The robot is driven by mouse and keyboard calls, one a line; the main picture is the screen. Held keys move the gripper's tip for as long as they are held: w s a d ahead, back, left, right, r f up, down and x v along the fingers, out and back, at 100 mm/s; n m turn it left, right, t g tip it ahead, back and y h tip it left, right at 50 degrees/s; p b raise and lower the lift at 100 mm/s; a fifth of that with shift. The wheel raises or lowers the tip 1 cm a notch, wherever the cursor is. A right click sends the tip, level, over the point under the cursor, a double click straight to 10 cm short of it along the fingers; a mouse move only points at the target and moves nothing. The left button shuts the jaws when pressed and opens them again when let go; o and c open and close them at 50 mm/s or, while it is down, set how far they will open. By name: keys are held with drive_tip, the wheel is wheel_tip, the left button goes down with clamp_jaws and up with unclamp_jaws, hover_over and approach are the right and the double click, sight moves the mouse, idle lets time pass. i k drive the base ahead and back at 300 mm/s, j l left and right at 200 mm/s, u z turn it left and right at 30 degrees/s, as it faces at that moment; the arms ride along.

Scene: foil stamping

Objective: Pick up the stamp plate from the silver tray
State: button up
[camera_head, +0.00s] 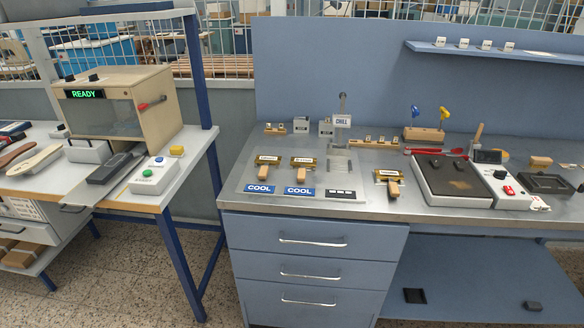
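On the blue bench, a flat silver-grey panel (334,177) lies at the left of the metal top; it may be the silver tray. Two brass-coloured pieces with wooden handles, a left one (267,161) and a right one (303,163), lie on it above blue COOL labels (259,188). A third such piece (388,177) lies to the right, off the panel. These have small white labels, too small to read. I cannot tell which, if any, is the stamp plate. My gripper is not in view.
A hot-plate-like unit (423,192) with a white control box (510,190) stands right of the brass pieces. A CHILL sign (342,121) stands behind the panel. A wooden READY machine (120,105) and button box (153,174) stand on the left bench. A floor gap separates the benches.

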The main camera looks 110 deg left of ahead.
sight(389, 175)
drive_tip(key=u, duration=3)
drive_tip(key=i+j, duration=0.3)
drive_tip(key=i, duration=0.2)
drive_tip(key=i+j+z, duration=0.1)
drive_tip(key=i+j, duration=0.25)
drive_tip(key=i, duration=0.2)
drive_tip(key=i+j, duration=0.35)
drive_tip(key=i, duration=0.15)
